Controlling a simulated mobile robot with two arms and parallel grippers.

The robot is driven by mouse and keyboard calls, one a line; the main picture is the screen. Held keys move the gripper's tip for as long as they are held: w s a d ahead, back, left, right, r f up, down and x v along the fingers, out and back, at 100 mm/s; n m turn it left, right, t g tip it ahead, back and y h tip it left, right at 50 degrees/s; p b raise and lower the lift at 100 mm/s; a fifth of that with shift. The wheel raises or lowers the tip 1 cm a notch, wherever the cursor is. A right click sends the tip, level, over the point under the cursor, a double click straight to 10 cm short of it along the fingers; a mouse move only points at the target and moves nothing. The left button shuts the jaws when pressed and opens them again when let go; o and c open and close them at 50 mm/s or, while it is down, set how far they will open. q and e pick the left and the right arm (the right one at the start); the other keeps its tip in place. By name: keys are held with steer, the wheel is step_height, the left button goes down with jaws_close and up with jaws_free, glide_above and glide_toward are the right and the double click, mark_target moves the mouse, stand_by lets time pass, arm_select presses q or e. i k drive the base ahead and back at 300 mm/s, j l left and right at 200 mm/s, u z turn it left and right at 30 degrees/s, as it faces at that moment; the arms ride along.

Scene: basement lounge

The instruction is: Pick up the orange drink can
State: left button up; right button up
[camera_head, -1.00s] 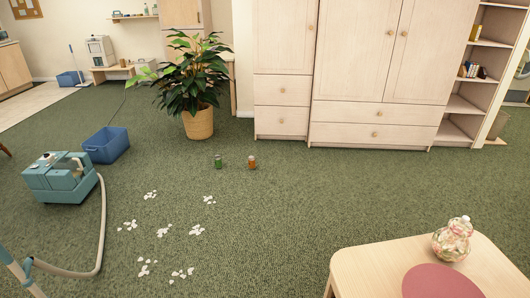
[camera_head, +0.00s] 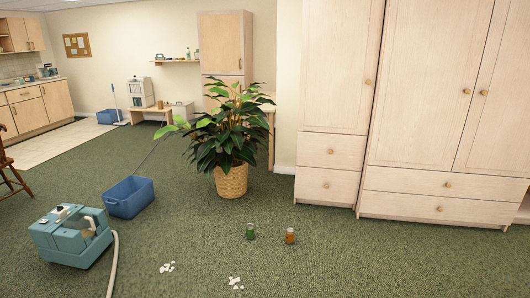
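The orange drink can (camera_head: 290,236) stands upright on the green carpet, in front of the pale wardrobe and right of the potted plant. A green can (camera_head: 250,231) stands upright just to its left, with a gap between them. Neither of my grippers shows in the view.
A potted plant (camera_head: 231,180) stands behind the cans. A wardrobe (camera_head: 415,205) fills the right. A blue bin (camera_head: 129,197) and a teal carpet-cleaning machine (camera_head: 72,236) with a hose stand at left. White scraps (camera_head: 235,282) lie on the carpet in front. Carpet around the cans is clear.

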mark_target(290, 233)
steer(key=i, duration=2.4)
steer(key=j+u, duration=0.05)
steer(key=j, duration=0.05)
